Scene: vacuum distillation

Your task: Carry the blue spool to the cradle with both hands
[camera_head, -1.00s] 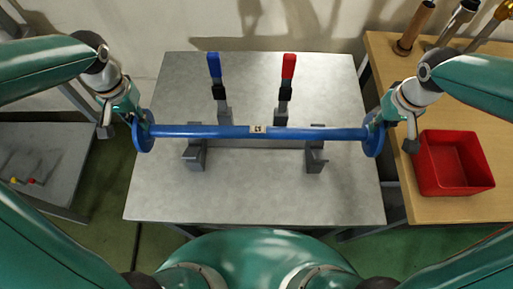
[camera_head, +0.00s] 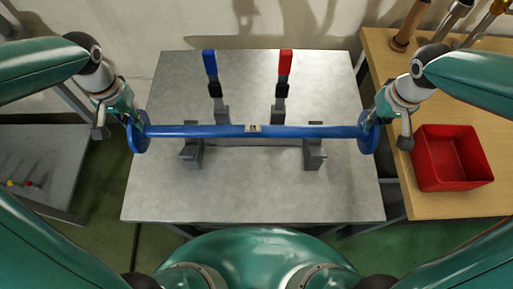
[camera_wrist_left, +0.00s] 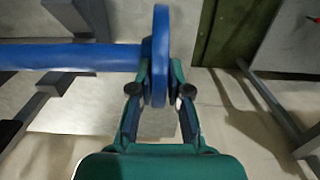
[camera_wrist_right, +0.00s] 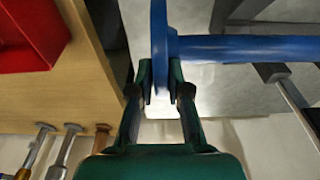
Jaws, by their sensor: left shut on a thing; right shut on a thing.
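The blue spool (camera_head: 300,132), a long bar with a disc at each end and a small label mid-bar, spans the grey table from left to right, nearly level. My left gripper (camera_head: 131,117) is shut on its left disc, which also shows between the fingers in the left wrist view (camera_wrist_left: 160,50). My right gripper (camera_head: 370,117) is shut on its right disc, which also shows in the right wrist view (camera_wrist_right: 159,45). The cradle's two grey supports, left (camera_head: 191,156) and right (camera_head: 314,157), stand under or just in front of the bar; the gap in height is unclear.
A blue-handled lever (camera_head: 210,64) and a red-handled lever (camera_head: 285,64) stand upright behind the bar. A red bin (camera_head: 452,158) and several upright tools sit on the wooden table (camera_head: 400,75) at right. The grey tabletop (camera_head: 250,195) in front is clear.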

